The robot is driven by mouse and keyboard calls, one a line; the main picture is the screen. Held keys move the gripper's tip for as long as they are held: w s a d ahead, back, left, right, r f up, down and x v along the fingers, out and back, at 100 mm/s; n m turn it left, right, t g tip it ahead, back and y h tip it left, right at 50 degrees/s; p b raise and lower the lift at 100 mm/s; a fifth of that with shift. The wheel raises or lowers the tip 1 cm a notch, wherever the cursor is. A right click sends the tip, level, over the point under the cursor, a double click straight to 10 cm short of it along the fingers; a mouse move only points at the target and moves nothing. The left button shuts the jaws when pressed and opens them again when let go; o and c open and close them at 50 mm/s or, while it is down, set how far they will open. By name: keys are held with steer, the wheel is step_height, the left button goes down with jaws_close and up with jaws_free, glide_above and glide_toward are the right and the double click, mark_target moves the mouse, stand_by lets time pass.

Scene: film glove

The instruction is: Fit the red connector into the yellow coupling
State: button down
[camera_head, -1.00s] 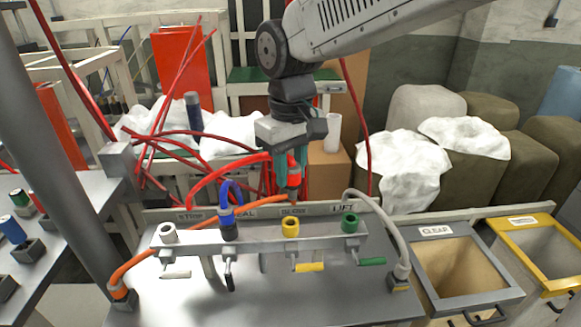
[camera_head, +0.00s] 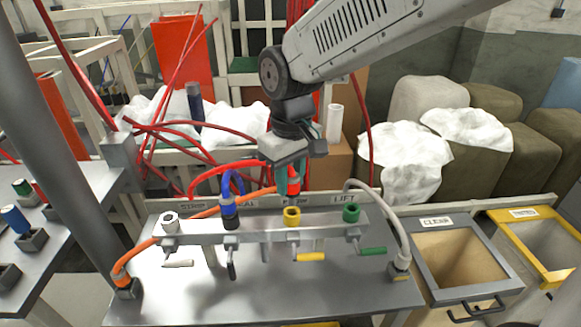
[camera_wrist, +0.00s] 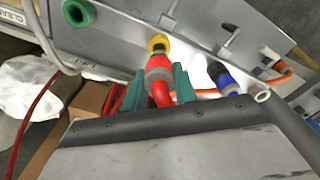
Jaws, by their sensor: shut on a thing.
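The red connector (camera_head: 294,186) is held in my gripper (camera_head: 291,178), whose teal fingers are shut on it. It is behind and just above the yellow coupling (camera_head: 292,217), which stands on the grey manifold bar. In the wrist view the red connector (camera_wrist: 158,72) lies between the fingers (camera_wrist: 158,88), with its red hose bending back. Its front end is lined up close with the yellow coupling (camera_wrist: 158,43). I cannot tell whether the two touch. A yellow lever (camera_head: 310,257) hangs below the coupling.
A blue connector (camera_head: 229,208) with its hose is on the bar left of the yellow coupling. A white coupling (camera_head: 170,222) is further left and a green coupling (camera_head: 351,213) is to the right. A grey hose (camera_head: 388,215) curves at the bar's right end. Bins (camera_head: 450,262) stand right.

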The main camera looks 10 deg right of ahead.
mark_target(291, 175)
steer(key=shift+f, duration=0.4)
steer(key=shift+f, duration=1.7)
stand_by(1.0)
steer(key=c, duration=1)
jaws_free()
steer(key=shift+c, duration=0.2)
steer(key=shift+r, duration=0.1)
step_height(291, 175, up, 8)
steer(key=shift+s+f, duration=0.1)
steer(key=shift+f, duration=0.1)
steer(key=s+d+r+m+t, duration=0.1)
steer(key=s+d+m, duration=0.6)
steer(key=s+d, duration=1.2)
steer(key=shift+s+d, duration=0.4)
steer(key=shift+d, duration=0.65)
